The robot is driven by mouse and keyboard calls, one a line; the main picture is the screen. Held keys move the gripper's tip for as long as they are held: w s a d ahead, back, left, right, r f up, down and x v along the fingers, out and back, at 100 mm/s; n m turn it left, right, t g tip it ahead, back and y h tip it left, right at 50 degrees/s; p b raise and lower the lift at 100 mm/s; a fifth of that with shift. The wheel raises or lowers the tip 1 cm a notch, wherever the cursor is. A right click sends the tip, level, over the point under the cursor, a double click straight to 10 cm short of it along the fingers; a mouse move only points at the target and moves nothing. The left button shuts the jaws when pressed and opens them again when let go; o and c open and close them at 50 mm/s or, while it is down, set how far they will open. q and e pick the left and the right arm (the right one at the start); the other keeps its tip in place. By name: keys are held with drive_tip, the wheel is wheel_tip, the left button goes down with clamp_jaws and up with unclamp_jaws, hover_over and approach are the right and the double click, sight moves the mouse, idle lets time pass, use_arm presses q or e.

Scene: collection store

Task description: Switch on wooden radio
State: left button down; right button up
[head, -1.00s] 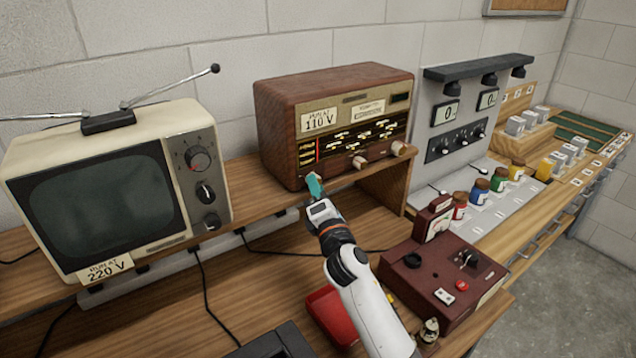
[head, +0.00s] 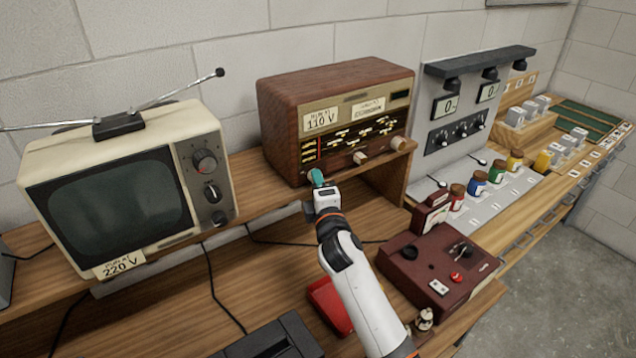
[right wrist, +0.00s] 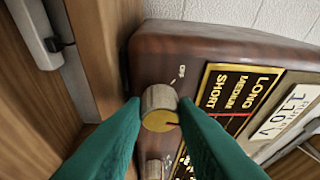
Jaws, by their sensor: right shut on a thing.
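The wooden radio (head: 285,130) stands on the wooden shelf, its dark brown front facing me, with a "RUN AT 110 V" card (head: 320,120) on it. My right gripper (head: 316,178) is at the lower left of the radio's front, its teal fingers shut on a small round knob. In the right wrist view that knob (right wrist: 158,103) sits between the fingertips (right wrist: 158,112), beside a small printed mark and the LONG, MEDIUM, SHORT scale (right wrist: 237,92). Part of a second knob (right wrist: 153,168) shows below it. The head view hides the gripped knob. My left gripper is out of view.
A cream television (head: 110,200) stands left of the radio on the shelf (head: 245,200). A dark red device (head: 430,265) and a red tray (head: 328,305) lie near my right arm. Small jars (head: 478,183) and a meter panel (head: 455,130) stand to the right.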

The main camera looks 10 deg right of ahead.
drive_tip(key=o, duration=1)
drive_tip(key=s+b, duration=0.2)
drive_tip(key=s, duration=1)
drive_tip(key=shift+f, duration=0.4)
